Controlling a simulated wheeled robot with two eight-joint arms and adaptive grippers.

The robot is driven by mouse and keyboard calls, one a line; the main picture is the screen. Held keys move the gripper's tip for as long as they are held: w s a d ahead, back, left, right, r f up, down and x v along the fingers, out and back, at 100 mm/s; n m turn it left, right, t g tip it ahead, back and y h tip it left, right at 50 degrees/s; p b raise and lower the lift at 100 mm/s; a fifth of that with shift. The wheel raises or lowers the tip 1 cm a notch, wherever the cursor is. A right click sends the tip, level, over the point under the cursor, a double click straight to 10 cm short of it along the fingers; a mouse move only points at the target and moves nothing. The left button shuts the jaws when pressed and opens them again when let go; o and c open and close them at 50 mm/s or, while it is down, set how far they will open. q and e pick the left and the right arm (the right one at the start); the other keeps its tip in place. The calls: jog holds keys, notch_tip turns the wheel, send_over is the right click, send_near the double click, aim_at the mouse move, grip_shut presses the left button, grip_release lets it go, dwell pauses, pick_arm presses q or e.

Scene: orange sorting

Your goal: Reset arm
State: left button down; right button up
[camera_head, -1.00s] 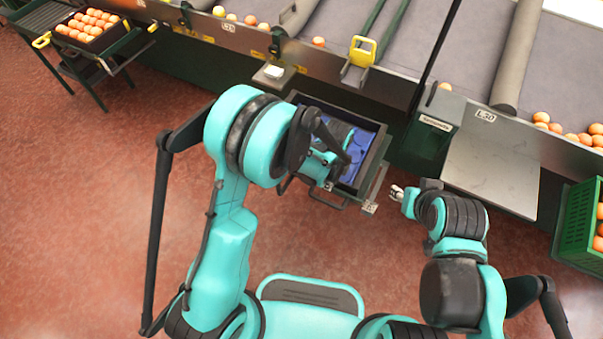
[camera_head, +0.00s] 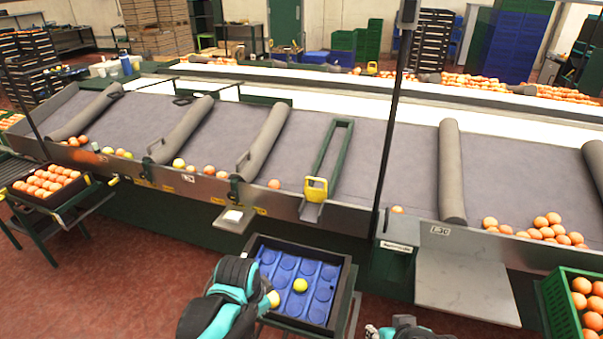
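A dark crate (camera_head: 349,268) with a blue cupped insert (camera_head: 285,262) stands low in front of the conveyor. A yellow-green fruit (camera_head: 300,285) sits in one of its cups. A second yellowish fruit (camera_head: 274,298) shows at the crate's left side, beside my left gripper (camera_head: 264,291). My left arm comes over the crate's near left corner and hides its fingers, so I cannot tell whether it touches that fruit. My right gripper (camera_head: 372,331) is at the bottom edge, right of the crate and apart from it. It is mostly cut off and looks empty.
The grey sorting conveyor (camera_head: 330,160) crosses the view behind the crate, with several oranges along its front edge. A bare metal shelf (camera_head: 467,290) is at right. A green crate of oranges (camera_head: 555,310) stands far right. A filled tray (camera_head: 45,190) stands on a left stand.

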pick_arm(q)
jog(key=s+a+r+n+t, duration=0.3)
jog(key=s+a+r+n, duration=0.2)
jog(key=s+a+n, duration=0.2)
jog(key=s+n, duration=0.2)
jog(key=n, duration=0.1)
jog(key=shift+a+r+n+t+y, duration=0.3)
jog(key=shift+a+r+n, duration=0.05)
jog(key=shift+a+n, duration=0.05)
dwell(1.9)
